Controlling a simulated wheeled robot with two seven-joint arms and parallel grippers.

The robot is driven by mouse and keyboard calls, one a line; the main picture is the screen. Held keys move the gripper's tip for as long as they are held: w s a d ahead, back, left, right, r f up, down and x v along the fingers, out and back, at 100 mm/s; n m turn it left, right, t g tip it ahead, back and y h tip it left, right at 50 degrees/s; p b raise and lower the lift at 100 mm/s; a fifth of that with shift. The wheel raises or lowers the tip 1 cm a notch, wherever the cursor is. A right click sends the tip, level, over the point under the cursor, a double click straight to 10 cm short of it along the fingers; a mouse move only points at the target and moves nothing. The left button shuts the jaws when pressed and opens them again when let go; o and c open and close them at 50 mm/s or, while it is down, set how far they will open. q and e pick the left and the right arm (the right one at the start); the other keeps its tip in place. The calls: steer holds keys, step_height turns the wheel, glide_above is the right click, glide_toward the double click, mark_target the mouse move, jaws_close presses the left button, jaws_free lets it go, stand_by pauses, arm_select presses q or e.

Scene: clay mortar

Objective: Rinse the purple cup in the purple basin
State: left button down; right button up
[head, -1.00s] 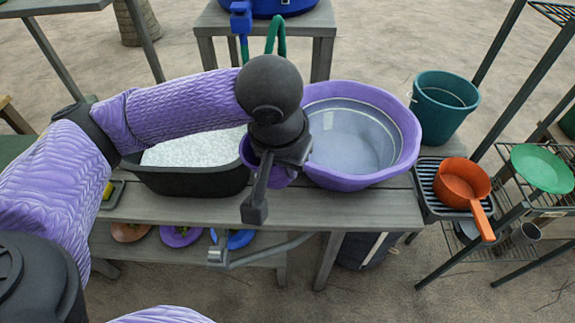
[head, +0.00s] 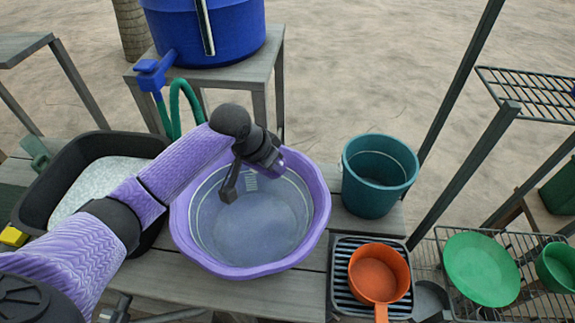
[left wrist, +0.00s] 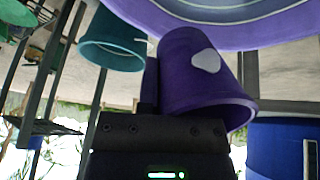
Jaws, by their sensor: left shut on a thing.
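The purple basin (head: 186,232) stands on the grey table and holds clear water that fills much of it. My left gripper (head: 250,172) is over the far part of the basin. It is shut on the purple cup (left wrist: 195,105), which shows large and tilted in the left wrist view with a pale patch on its side. In the head view only a sliver of the cup shows behind the gripper. The basin's rim also shows at the top of the left wrist view (left wrist: 240,35). I cannot tell whether the cup touches the water. My right gripper is out of view.
A teal bucket (head: 380,180) stands at right, behind an orange pan (head: 378,270) on a ribbed rack (head: 343,298). A blue barrel (head: 215,35) stands behind. Green plates and cups sit on the right shelf.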

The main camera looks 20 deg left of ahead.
arm_select(q)
steer(key=a+f, duration=0.4)
steer(key=a, duration=0.1)
step_height(320, 180, down, 18)
steer(key=b, duration=1.8)
steer(key=shift+f, duration=0.1)
steer(key=shift+m, duration=0.3)
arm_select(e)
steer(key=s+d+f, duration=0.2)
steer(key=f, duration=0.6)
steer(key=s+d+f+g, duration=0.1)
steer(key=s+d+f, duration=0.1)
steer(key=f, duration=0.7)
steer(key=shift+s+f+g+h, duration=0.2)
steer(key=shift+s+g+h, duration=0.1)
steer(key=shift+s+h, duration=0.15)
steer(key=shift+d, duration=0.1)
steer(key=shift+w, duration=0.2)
arm_select(q)
steer(key=shift+f, duration=0.2)
steer(key=shift+f+b, duration=0.3)
steer(key=shift+f, duration=0.1)
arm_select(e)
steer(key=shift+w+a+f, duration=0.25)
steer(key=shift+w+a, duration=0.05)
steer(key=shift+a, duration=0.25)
